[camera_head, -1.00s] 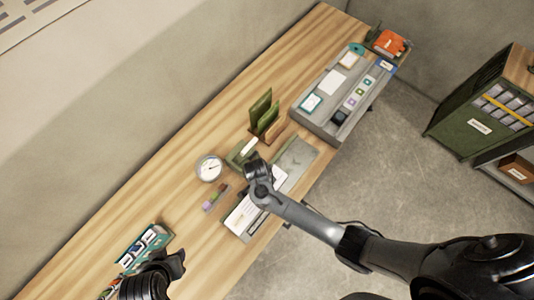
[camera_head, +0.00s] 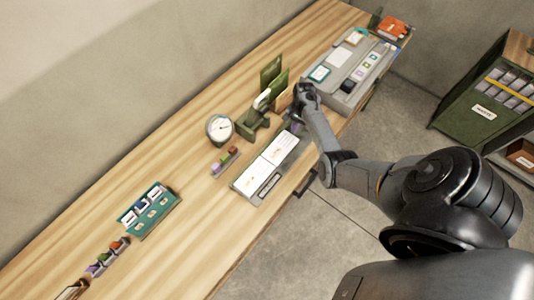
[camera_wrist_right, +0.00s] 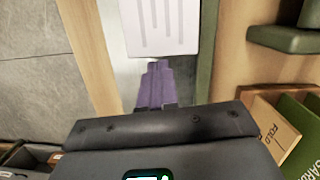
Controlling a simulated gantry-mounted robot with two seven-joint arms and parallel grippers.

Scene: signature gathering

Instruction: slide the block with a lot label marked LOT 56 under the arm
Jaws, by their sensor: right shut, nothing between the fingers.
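Small coloured blocks (camera_head: 224,161) stand in a short row on the table, beside the round dial; their labels are too small to read, so I cannot tell which is LOT 56. A green press-like device (camera_head: 255,122) with a raised, pale-ended arm (camera_head: 263,98) stands behind the open white booklet. My right gripper (camera_head: 297,126) is shut and empty, pointing down over the right end of the booklet's grey board, right of the device. Its purple fingertips show together in the right wrist view (camera_wrist_right: 155,85), just below a lined white sheet (camera_wrist_right: 160,27). My left gripper is out of view.
The white booklet (camera_head: 270,160) lies on a grey board at the front edge. A dial (camera_head: 219,128) stands left of the device. A teal card holder (camera_head: 150,212) and another block row (camera_head: 107,258) are lower left. A grey tray (camera_head: 338,98) is at right.

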